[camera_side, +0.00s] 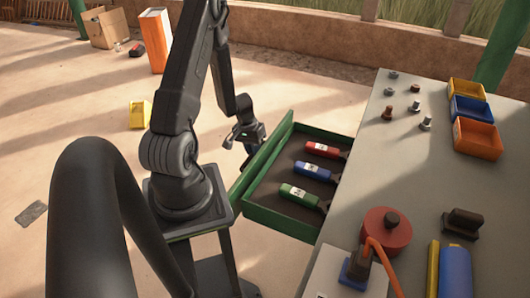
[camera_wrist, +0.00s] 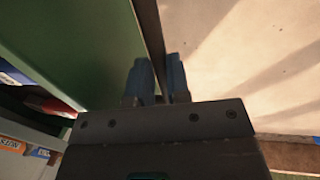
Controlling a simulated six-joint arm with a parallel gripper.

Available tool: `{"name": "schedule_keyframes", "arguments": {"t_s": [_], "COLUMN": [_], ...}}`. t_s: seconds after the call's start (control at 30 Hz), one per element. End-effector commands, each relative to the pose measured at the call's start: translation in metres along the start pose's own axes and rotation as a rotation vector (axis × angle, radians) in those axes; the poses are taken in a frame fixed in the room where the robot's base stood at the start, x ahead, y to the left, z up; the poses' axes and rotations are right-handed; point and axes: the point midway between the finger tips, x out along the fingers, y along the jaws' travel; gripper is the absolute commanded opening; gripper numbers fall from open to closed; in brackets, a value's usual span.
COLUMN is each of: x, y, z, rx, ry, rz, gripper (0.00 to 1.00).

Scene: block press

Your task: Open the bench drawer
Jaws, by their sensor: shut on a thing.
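The green bench drawer (camera_side: 280,222) stands pulled out from the left side of the bench (camera_side: 390,165). Its dark inside shows a red-handled tool (camera_side: 322,149), a blue-handled tool (camera_side: 313,171) and a green-handled tool (camera_side: 299,194) lying in a row. My gripper (camera_side: 247,143) is at the outer face of the drawer front, partly hidden behind it. In the wrist view, my gripper's two fingers (camera_wrist: 158,75) are shut on a thin dark bar, the drawer handle (camera_wrist: 149,30), beside the green drawer front (camera_wrist: 85,45).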

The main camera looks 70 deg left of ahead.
Motion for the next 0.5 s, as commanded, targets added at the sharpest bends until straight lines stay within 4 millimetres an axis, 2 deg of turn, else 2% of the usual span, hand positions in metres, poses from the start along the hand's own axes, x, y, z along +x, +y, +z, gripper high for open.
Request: {"name": "schedule_keyframes", "arguments": {"t_s": [0.33, 0.37, 0.5], "x": [-0.0011, -0.001, -0.0009], "y": [-0.0035, -0.0035, -0.0032], "z": [-0.0008, -0.0007, -0.0005], "rx": [0.001, 0.001, 0.001], "ry": [0.003, 0.003, 0.002], "rz": [-0.002, -0.002, -0.002], "gripper": [0.0, 0.2, 0.33]}}
